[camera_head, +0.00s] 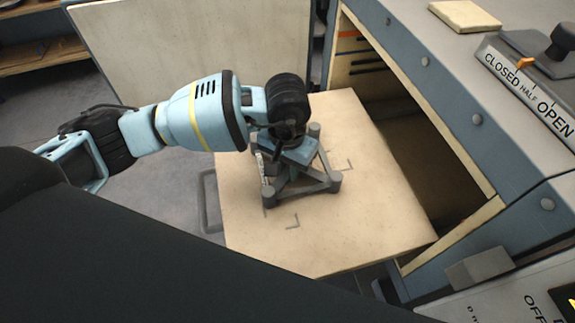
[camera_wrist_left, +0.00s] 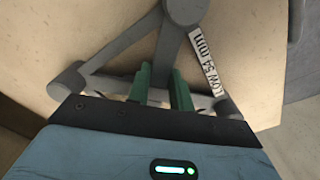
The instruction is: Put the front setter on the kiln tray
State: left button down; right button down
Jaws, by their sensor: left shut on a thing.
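The front setter (camera_head: 304,187) is a grey triangular frame with round posts at its corners and a white label. My left gripper (camera_head: 284,168) is above it, shut on its frame. The left wrist view shows the green fingers (camera_wrist_left: 161,88) close together at a bar of the setter (camera_wrist_left: 122,43); the exact contact is partly hidden. The setter is over the beige kiln tray (camera_head: 375,205), roughly level. I cannot tell whether its posts touch the tray. Dark corner marks (camera_head: 292,222) show on the tray beside the setter. My right gripper is out of view.
The kiln's opening (camera_head: 415,150) lies right of the tray. A beige panel (camera_head: 190,40) stands behind. The tray's front right part is clear.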

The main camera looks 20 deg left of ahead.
aim_at(287, 172)
pick_arm(q)
jog(key=c, duration=1.3)
grip_release()
jog(key=shift+o, duration=0.2)
jog(key=shift+r, duration=0.1)
notch_tip(287, 172, up, 12)
